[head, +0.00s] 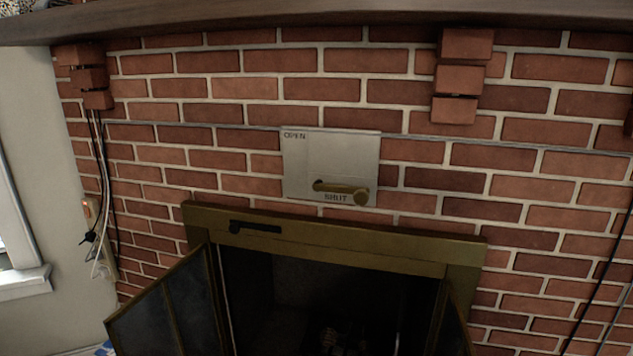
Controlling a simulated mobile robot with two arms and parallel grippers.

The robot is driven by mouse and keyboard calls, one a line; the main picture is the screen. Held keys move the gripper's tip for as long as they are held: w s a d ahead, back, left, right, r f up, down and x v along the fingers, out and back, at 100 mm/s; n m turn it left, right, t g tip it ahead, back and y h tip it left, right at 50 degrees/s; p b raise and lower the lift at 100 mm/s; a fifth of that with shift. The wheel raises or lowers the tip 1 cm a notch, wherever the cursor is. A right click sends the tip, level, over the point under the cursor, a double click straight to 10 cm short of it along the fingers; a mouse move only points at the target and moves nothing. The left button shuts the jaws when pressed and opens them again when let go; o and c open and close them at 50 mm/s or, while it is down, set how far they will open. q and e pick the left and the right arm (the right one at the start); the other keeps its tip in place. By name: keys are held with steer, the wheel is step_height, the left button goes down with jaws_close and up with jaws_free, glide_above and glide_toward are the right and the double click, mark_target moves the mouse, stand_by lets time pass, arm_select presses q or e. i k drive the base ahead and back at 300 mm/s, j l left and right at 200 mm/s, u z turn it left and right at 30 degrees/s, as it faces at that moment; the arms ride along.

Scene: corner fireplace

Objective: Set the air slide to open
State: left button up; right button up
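The air slide plate (340,150) is a pale metal panel on the brick wall, above the fireplace opening. It reads OPEN at its upper left and SHUT at its lower edge. A brass lever (341,189) lies nearly level across its lower part, just above the word SHUT, with its round end at the right. Neither of my grippers shows in the head view.
Below the plate is the brass fireplace frame (400,248) with a dark handle (255,228). Its left glass door (165,305) stands swung open. A wooden mantel (330,17) runs above. Brick corbels (461,77) jut out under it. Cables (98,170) hang at left.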

mark_target(235, 228)
steer(key=l+u, duration=0.45)
steer(key=l, duration=1.9)
